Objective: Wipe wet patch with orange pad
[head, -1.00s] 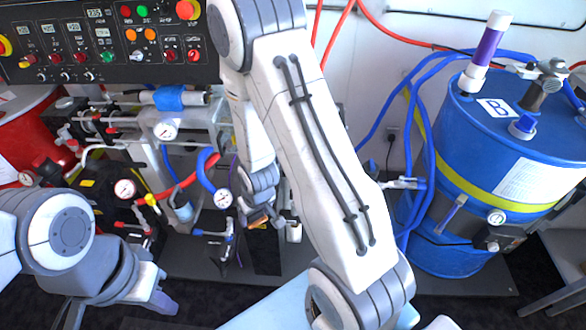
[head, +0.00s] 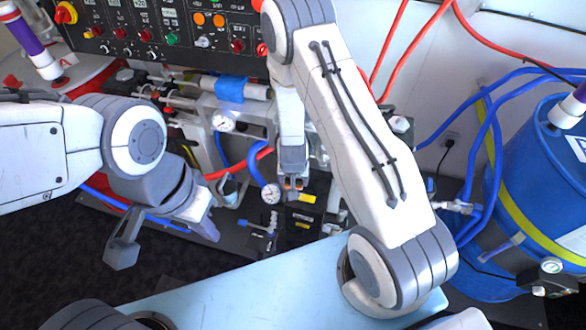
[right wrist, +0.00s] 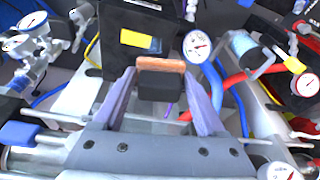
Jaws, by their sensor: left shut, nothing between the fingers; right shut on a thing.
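The orange pad (right wrist: 161,65) shows in the right wrist view as an orange strip on a dark block. My right gripper (right wrist: 162,82) is shut on the dark block, with the orange side facing away from the wrist. In the head view my right gripper (head: 292,182) hangs below its arm in front of the pipework, and the pad is small there. My left gripper (head: 122,250) is shut and empty, over the dark floor at the lower left. I cannot make out a wet patch in either view.
Behind the pad are a pressure gauge (right wrist: 197,44), a black box with a yellow label (right wrist: 140,41), and red and blue hoses. A control panel (head: 165,30) stands at the back and a blue drum (head: 545,185) at the right. Dark floor at the lower left is clear.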

